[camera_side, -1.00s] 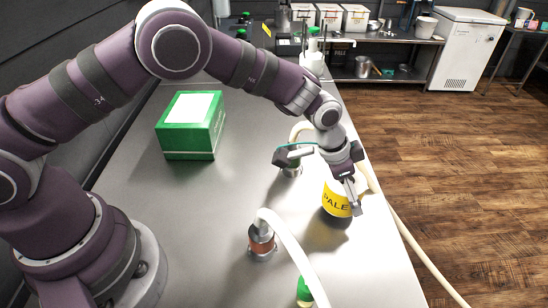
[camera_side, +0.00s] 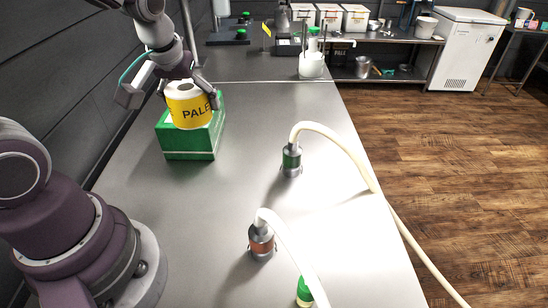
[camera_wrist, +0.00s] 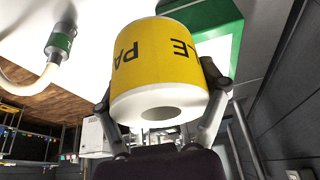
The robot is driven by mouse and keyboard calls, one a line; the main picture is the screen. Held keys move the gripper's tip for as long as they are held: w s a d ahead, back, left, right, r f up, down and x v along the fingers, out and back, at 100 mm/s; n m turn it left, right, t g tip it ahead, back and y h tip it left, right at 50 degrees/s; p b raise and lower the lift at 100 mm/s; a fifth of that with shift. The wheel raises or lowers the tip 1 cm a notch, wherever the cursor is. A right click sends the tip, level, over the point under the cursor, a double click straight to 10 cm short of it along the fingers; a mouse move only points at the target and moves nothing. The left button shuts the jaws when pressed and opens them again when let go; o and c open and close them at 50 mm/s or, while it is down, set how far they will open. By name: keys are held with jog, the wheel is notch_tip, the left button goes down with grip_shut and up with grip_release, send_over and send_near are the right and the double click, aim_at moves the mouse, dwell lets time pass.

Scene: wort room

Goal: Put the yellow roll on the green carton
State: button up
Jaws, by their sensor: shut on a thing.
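The yellow roll (camera_side: 190,108), with a white core and black "PALE" lettering, is between the fingers of my gripper (camera_side: 188,94), which is shut on it. In the side view the roll stands roughly upright in front of the upper part of the green carton (camera_side: 190,146) and hides much of its top. I cannot tell whether the roll touches the carton or hangs above it. In the wrist view the roll (camera_wrist: 158,75) fills the middle, with a finger on each side, and part of the green carton (camera_wrist: 205,14) shows behind it.
A metal fitting with a green band (camera_side: 291,160) and a pale hose stands right of the carton. Another fitting with a copper band (camera_side: 262,243) stands nearer. A green-capped bottle (camera_side: 304,292) is at the front. The bench (camera_side: 200,215) between is clear.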

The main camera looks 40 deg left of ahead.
jog(key=s+a+n, duration=0.1)
jog(key=s, duration=0.1)
jog(key=s+a+n, duration=0.1)
jog(key=s, duration=0.1)
jog(key=s+a+n+g+y, duration=0.1)
jog(key=s+n, duration=0.1)
jog(key=shift+s+a+f, duration=0.15)
jog(key=shift+s+a, duration=0.2)
jog(key=shift+s, duration=0.05)
jog(key=w+a, duration=0.3)
jog(key=w, duration=0.1)
jog(key=w+a+f, duration=0.1)
jog(key=w+a, duration=0.2)
jog(key=w, duration=0.1)
jog(key=w+a, duration=0.3)
jog(key=w, duration=0.1)
jog(key=shift+w+f, duration=0.3)
jog(key=shift+w, duration=0.05)
jog(key=shift+w+f, duration=0.1)
jog(key=shift+f, duration=1.65)
jog(key=o, duration=1.2)
jog(key=shift+f, duration=0.1)
